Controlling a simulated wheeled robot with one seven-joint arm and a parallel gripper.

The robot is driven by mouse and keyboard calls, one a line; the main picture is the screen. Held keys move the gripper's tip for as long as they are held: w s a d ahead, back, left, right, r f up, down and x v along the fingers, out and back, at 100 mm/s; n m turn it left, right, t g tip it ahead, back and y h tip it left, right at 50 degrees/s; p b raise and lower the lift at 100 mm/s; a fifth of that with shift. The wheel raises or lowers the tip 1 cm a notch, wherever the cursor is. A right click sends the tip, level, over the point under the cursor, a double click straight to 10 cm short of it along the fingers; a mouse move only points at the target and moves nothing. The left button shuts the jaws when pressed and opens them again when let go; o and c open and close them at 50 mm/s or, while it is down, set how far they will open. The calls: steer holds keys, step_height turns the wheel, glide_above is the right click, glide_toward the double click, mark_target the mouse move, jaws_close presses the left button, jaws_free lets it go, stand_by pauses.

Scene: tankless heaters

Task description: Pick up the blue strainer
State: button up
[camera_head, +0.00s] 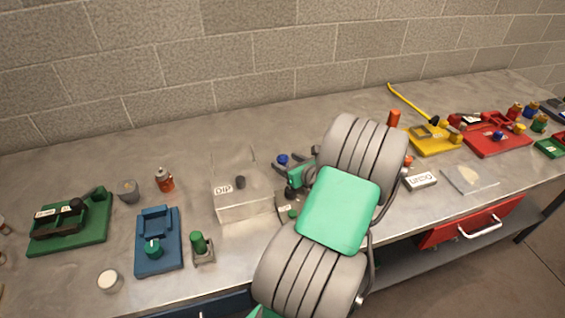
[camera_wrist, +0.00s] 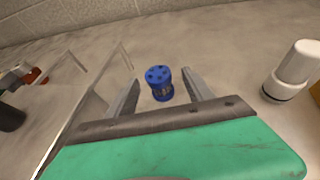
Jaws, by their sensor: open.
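The blue strainer (camera_wrist: 160,84) is a small blue cylinder with holes in its top. In the wrist view it stands upright on the grey worktop, between and just beyond the two fingers. My gripper (camera_wrist: 160,92) is open, one finger to each side of the strainer, and holds nothing. In the head view a small blue piece (camera_head: 283,159), which looks like the strainer, shows just left of my arm. My arm hides part of the bench there, and my gripper (camera_head: 297,170) shows only in part.
A clear box labelled DIP (camera_head: 240,203) stands left of my gripper; its clear wall (camera_wrist: 84,100) is close in the wrist view. A white cylinder (camera_wrist: 292,70) stands to the right. A blue fixture (camera_head: 158,255) and green fixture (camera_head: 70,232) lie farther left. A brick wall backs the bench.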

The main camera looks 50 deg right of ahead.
steer(key=shift+w, duration=0.1)
steer(key=shift+c, duration=0.3)
jaws_close()
